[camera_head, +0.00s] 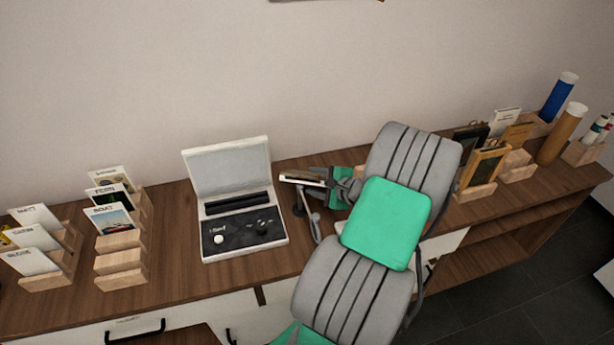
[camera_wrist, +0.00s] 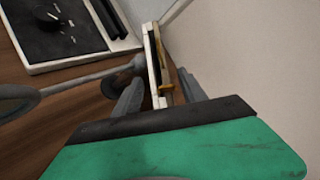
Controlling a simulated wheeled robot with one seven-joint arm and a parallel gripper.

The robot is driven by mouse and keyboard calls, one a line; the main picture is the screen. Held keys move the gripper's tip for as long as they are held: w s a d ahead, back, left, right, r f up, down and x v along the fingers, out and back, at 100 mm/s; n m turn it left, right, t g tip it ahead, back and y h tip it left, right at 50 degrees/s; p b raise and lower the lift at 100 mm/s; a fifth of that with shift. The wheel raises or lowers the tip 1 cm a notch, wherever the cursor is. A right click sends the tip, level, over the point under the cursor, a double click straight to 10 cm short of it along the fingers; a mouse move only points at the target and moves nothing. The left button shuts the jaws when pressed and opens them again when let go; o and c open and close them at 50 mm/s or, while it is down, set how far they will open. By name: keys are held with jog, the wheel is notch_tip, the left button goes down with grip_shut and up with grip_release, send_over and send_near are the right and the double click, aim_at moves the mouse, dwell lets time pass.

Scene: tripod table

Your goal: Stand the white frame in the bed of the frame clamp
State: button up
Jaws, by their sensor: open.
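The white frame (camera_head: 303,180) is seen nearly edge-on beside the laptop-like case in the head view. In the wrist view the frame (camera_wrist: 155,72) is a thin upright white edge with a gold-brown strip along its right side. The frame clamp shows as a grey lever (camera_head: 315,228) under the frame and as a grey rod (camera_wrist: 92,77) whose rounded tip is close to the frame. My gripper (camera_wrist: 158,92) is open, with one finger on each side of the frame. The clamp's bed is mostly hidden, so I cannot tell how the frame's lower edge sits.
An open case with a dial panel (camera_head: 243,235) stands left of the clamp. Wooden racks of cards (camera_head: 122,262) stand further left. Framed pictures (camera_head: 485,165) and tubes (camera_head: 562,133) stand at the right. The wall (camera_wrist: 265,60) is close behind my gripper.

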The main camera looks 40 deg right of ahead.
jog(key=x, duration=0.4)
jog(key=shift+s, duration=0.15)
grip_shut()
